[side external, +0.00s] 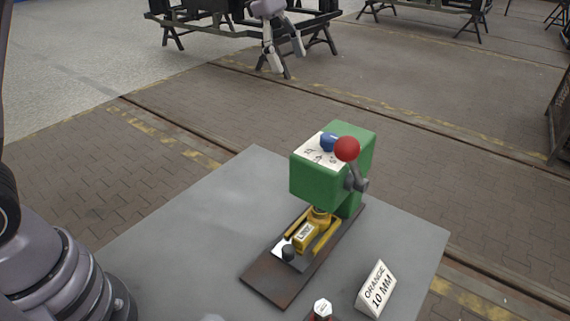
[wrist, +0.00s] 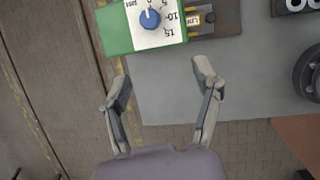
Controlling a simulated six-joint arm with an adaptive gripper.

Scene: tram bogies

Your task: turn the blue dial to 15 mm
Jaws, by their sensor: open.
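The blue dial (wrist: 150,18) sits on a white scale plate (wrist: 143,38) on the green machine head. In the wrist view its pale mark points to the picture's top, near the 0; the marks 10 and 15 lie to its right. In the side view the dial (side external: 329,142) shows on top of the green head (side external: 315,185), partly behind a red ball. My gripper (wrist: 163,80) is open and empty, its fingers apart and below the dial in the wrist picture. In the side view my gripper (side external: 285,55) hangs at the top, clear of the machine.
A lever with a red ball (side external: 347,149) stands at the head's side. A yellow fixture (side external: 306,236) sits on the dark base plate (side external: 270,282). A card reading "ORANGE 10 MM" (side external: 376,290) stands on the grey table (side external: 190,240), whose left part is clear.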

